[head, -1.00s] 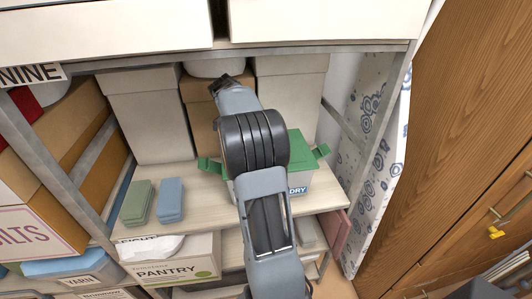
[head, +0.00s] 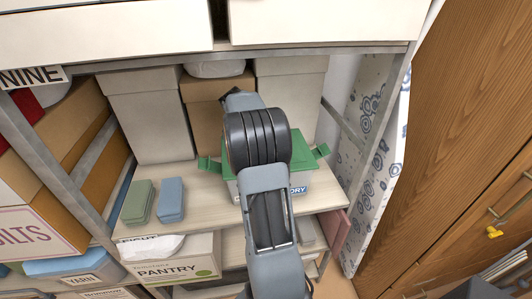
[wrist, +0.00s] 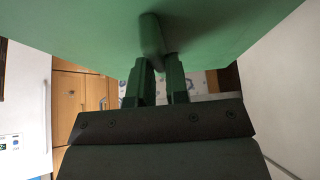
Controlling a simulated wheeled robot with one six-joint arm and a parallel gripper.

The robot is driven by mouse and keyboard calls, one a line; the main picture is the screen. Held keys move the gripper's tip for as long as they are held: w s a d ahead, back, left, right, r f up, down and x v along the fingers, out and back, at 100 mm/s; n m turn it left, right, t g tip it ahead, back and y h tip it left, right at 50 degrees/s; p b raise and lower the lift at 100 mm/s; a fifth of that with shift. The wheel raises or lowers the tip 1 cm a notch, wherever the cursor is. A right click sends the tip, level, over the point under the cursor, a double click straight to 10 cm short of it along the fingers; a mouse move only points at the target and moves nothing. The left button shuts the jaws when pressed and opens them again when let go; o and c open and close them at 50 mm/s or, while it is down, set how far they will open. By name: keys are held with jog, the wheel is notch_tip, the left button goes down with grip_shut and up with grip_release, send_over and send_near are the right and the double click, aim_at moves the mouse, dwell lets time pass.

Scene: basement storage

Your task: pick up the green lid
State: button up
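The green lid (head: 306,145) lies on a storage box (head: 300,181) with a blue-and-white label on the shelf at the right. My arm covers much of it in the head view. In the head view my arm hides the fingers.
Tall beige boxes (head: 149,120) and a brown box (head: 200,115) stand behind. A shelf post (head: 377,140) is to the right, and the upper shelf (head: 350,47) hangs above.

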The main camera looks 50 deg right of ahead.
grip_shut()
jog(key=shift+r, duration=0.1)
jog(key=shift+s+a+r+b, duration=0.15)
jog(key=shift+r+b, duration=0.15)
jog(key=shift+r, duration=0.15)
notch_tip(320, 180, up, 6)
jog(key=s+a+r+b, duration=0.1)
jog(key=s+a+b, duration=0.4)
jog(key=s+a, duration=0.9)
jog(key=shift+s+d+r+p, duration=0.25)
jog(key=shift+d+r+p, duration=0.1)
jog(key=shift+r+p, duration=0.4)
jog(key=shift+s+d+r+p, duration=0.3)
jog(key=shift+d+r+p, duration=0.15)
jog(key=shift+r, duration=0.45)
jog(key=shift+s+d+r+p, duration=0.3)
jog(key=shift+r+p, duration=0.4)
jog(key=shift+r, duration=0.15)
